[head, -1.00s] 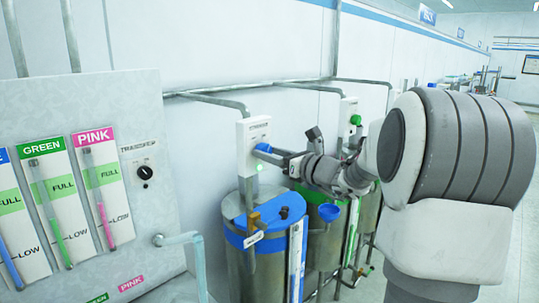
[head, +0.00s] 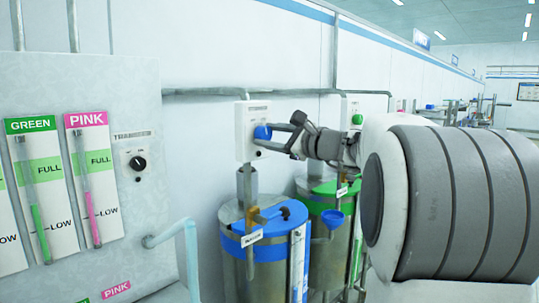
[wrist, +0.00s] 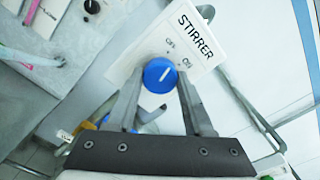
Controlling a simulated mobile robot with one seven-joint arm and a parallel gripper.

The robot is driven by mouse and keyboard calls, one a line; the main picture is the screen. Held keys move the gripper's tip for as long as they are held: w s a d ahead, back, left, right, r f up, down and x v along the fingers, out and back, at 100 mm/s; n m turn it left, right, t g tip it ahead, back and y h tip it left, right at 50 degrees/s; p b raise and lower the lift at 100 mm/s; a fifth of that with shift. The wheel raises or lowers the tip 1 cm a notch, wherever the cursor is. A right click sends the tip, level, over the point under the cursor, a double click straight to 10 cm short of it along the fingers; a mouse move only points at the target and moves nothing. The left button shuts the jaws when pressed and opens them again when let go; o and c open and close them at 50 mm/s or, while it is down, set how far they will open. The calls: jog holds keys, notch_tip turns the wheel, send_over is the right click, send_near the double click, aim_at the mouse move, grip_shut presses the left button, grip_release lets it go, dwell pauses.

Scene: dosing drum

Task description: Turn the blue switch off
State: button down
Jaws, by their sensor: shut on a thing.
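The blue switch is a round knob (head: 263,132) on a white wall box (head: 246,145) labelled STIRRER. Two small position labels sit on the box face above and right of the knob; I cannot tell exactly which one the line meets. My gripper (head: 276,134) reaches in from the right. In the wrist view its two fingers (wrist: 159,84) are shut on the knob from both sides.
Below the box stands a steel drum with a blue band (head: 258,240). A green-banded drum (head: 329,190) stands to its right, with another wall box and green knob (head: 357,119) above. A level-gauge panel with a black knob (head: 137,163) stands at left. Pipes run along the wall.

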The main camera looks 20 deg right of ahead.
jog(key=shift+f+n+b, duration=0.1)
jog(key=shift+n+b, duration=1.4)
jog(key=shift+b, duration=0.15)
jog(key=shift+c, duration=1.4)
grip_release()
jog(key=b+v, duration=0.1)
jog(key=v, duration=1.6)
jog(key=shift+s, duration=0.25)
jog(key=shift+d, duration=0.1)
